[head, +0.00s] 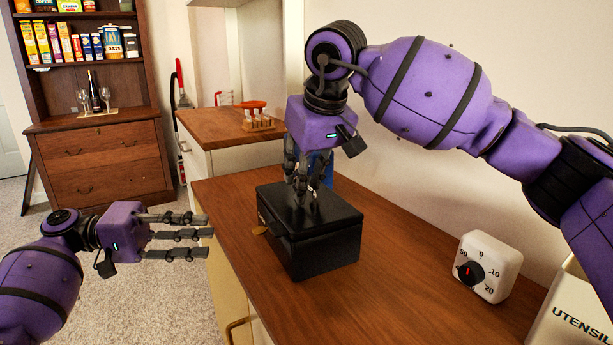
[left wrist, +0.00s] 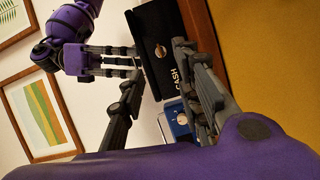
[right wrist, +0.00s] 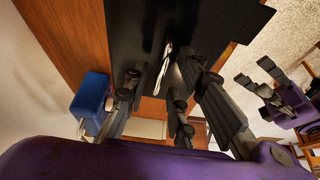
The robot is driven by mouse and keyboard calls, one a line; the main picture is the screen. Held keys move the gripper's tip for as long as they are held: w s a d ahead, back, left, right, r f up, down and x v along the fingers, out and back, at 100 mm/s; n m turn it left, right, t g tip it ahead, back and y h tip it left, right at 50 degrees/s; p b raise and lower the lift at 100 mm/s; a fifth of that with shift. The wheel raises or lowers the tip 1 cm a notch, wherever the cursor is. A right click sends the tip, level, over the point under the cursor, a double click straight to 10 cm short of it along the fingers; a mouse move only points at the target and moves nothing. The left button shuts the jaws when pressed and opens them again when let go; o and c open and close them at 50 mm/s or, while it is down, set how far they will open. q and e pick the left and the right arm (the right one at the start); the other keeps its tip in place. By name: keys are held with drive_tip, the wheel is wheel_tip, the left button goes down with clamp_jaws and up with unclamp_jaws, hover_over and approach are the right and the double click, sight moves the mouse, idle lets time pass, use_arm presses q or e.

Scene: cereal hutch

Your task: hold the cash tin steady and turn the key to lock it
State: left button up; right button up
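The black cash tin (head: 320,248) stands shut on the wooden counter. Its front with the CASH lettering shows in the left wrist view (left wrist: 158,78), with a small round metal piece on it. A small brass-coloured piece, seemingly the key (head: 259,230), sticks out of the front. My right gripper (head: 301,198) points down at the lid, fingers spread around the silver lid handle (right wrist: 163,70); whether the fingertips touch the lid I cannot tell. My left gripper (head: 208,236) is open and empty, left of the tin's front, its fingers pointing toward the tin and apart from it.
A white dial timer (head: 488,267) and a utensil bin (head: 575,315) stand on the right of the counter. A blue item (right wrist: 90,102) stands behind the tin. The counter's front edge runs close to the tin's front. The counter between tin and timer is clear.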

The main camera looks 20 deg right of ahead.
clamp_jaws()
use_arm(q)
drive_tip(key=shift+c, duration=0.3)
